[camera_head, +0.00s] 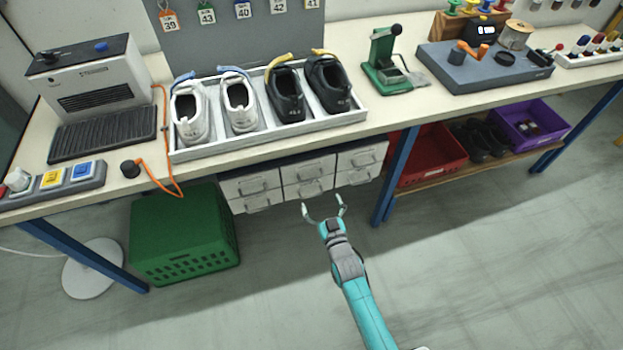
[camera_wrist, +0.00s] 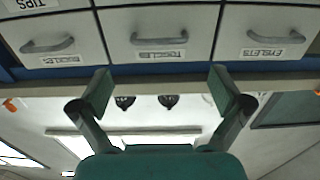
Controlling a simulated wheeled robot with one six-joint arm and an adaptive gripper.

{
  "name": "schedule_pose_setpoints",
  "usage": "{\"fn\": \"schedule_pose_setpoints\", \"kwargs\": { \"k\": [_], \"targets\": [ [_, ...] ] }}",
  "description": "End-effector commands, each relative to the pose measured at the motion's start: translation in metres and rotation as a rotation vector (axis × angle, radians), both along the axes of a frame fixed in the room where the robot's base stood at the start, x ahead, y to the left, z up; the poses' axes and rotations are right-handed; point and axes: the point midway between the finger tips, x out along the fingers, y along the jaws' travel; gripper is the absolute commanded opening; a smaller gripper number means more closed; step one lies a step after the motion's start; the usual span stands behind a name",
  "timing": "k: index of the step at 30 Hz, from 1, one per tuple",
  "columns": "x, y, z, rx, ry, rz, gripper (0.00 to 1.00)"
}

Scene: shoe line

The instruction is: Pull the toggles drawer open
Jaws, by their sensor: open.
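The toggles drawer (camera_head: 306,164) is in the middle of the upper row of the white drawer unit under the bench. In the wrist view the toggles drawer (camera_wrist: 122,24) shows upside down, with its grey handle (camera_wrist: 160,39) and a label reading toggles. It looks shut, flush with its neighbours. My gripper (camera_head: 323,208) is open and empty in front of the unit, apart from it. In the wrist view the fingers of my gripper (camera_wrist: 163,86) are spread wide and no handle is between them.
Beside it are the eyelets drawer (camera_wrist: 275,20) and the buckles drawer (camera_wrist: 75,30). A green crate (camera_head: 185,240) stands left of the unit. A blue bench leg (camera_head: 398,172) and a red bin (camera_head: 428,157) are to the right. The floor in front is clear.

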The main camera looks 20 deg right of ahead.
Motion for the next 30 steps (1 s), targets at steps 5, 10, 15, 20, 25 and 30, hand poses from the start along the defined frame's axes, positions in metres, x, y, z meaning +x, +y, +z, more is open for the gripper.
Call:
{"fn": "schedule_pose_setpoints", "kwargs": {
  "k": [5, 10, 15, 20, 25, 30],
  "targets": [
    [0.030, 0.000, 0.001, 0.000, -0.002, 0.000, 1.00],
    [0.058, 0.000, 0.001, 0.000, -0.002, 0.000, 1.00],
    [0.079, 0.000, 0.001, 0.000, -0.001, 0.000, 1.00],
    [0.091, 0.000, 0.000, 0.000, 0.000, 0.000, 1.00],
    [0.094, 0.000, 0.001, 0.000, -0.001, 0.000, 1.00],
    [0.094, 0.000, 0.001, 0.000, -0.001, 0.000, 1.00]
  ]
}}
